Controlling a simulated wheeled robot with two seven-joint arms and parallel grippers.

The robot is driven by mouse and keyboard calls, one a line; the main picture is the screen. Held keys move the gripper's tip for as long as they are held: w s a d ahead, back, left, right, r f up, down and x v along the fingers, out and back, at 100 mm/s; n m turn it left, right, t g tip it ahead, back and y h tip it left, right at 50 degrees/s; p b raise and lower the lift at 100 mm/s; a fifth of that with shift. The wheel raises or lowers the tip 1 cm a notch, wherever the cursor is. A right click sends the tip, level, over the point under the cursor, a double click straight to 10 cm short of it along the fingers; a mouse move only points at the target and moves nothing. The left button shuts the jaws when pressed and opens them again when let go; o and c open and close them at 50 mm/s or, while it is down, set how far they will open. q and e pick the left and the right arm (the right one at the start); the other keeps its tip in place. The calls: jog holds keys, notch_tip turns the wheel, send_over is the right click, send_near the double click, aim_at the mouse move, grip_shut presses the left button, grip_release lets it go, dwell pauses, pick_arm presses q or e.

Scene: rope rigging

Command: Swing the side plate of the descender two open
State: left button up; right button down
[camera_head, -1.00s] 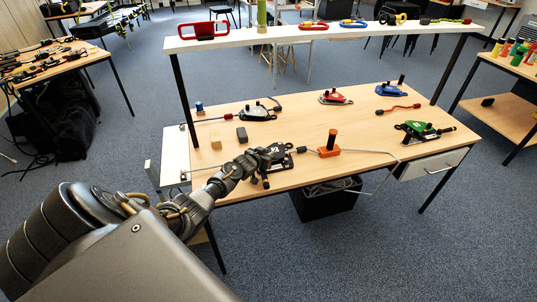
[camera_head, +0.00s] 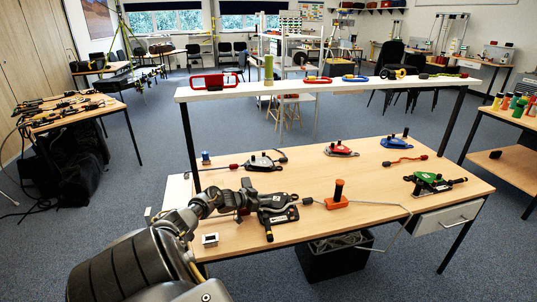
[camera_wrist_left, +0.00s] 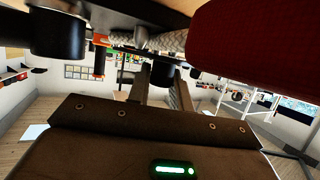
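Several descenders lie on the wooden table (camera_head: 350,205); I cannot tell which is number two. A black one (camera_head: 278,207) lies front left beside my left gripper (camera_head: 250,194). A grey one (camera_head: 264,162) is behind it, a red one (camera_head: 341,149) back middle, a blue one (camera_head: 397,141) back right and a green one (camera_head: 432,182) at the right. In the left wrist view the two fingers (camera_wrist_left: 163,84) stand apart with a gap; a dark round part shows near their tips. Whether they touch the descender is hidden. My right gripper is out of view.
An orange block with an upright post (camera_head: 337,198) stands right of the black descender, with a rope running past it. A white shelf (camera_head: 320,87) spans the table's back and carries carabiners. A black bin (camera_head: 333,258) stands below.

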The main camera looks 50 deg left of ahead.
pick_arm(q)
jog(key=o, duration=0.4)
jog(key=shift+s+a, duration=0.1)
jog(key=shift+s, duration=0.05)
jog(key=shift+s+r, duration=0.15)
jog(key=shift+s, duration=0.05)
jog(key=p+v, duration=0.2)
jog(key=v, duration=0.6)
jog(key=shift+s+r, duration=0.1)
jog(key=shift+s, duration=0.3)
jog(key=shift+s+r, duration=0.3)
jog(key=shift+s, duration=0.3)
